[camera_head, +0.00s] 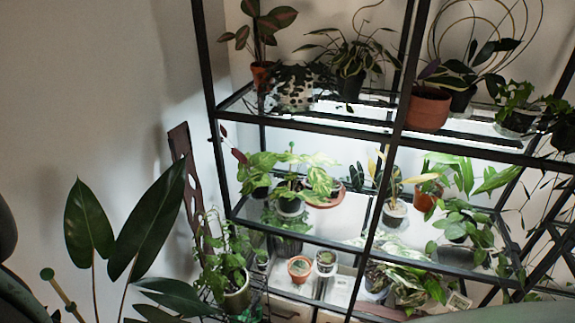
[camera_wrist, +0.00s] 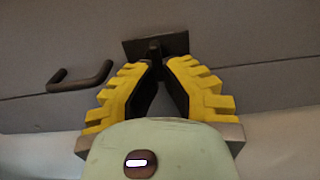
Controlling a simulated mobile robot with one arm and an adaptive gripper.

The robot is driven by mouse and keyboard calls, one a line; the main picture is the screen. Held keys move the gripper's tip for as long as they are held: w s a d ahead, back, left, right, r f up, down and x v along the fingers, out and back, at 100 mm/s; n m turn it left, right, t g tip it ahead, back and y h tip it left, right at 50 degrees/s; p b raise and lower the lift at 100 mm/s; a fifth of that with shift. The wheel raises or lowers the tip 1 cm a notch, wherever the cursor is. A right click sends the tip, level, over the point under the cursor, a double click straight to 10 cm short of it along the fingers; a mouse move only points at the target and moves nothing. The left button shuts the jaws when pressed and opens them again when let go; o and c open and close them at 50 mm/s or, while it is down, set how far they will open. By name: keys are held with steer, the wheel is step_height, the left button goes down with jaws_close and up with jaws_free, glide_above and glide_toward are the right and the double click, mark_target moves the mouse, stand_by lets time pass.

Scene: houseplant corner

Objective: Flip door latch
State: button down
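In the wrist view, a dark door latch (camera_wrist: 156,44) with a flat plate and a short stem sits on a grey door surface (camera_wrist: 230,40). My gripper (camera_wrist: 160,65), with yellow stepped finger pads, points at it from below. The fingers lean together in a narrow V, and their tips close around the lower end of the stem. The exact contact is dark and hard to make out. The head view shows neither the latch nor my gripper.
A dark bar handle (camera_wrist: 80,77) is left of my fingers in the wrist view. A seam crosses the surface. In the head view, a black-framed shelf (camera_head: 300,125) holds several potted plants, and a large-leaved plant (camera_head: 150,220) stands at front left beside a bare wall (camera_head: 80,90).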

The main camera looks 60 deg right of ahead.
stand_by(0.3)
steer(key=c, duration=1.1)
jaws_free()
steer(key=n+p, duration=0.5)
steer(key=r+n+p, duration=0.1)
steer(key=n+p, duration=0.5)
steer(key=a+r+n+p, duration=0.1)
steer(key=n+p, duration=0.5)
steer(key=shift+s+a, duration=0.1)
steer(key=shift+s, duration=0.05)
steer(key=shift+f+n+p, duration=0.1)
steer(key=shift+n+p, duration=0.2)
steer(key=shift+p, duration=0.05)
steer(key=shift+n+p, duration=0.3)
steer(key=shift+p, duration=0.45)
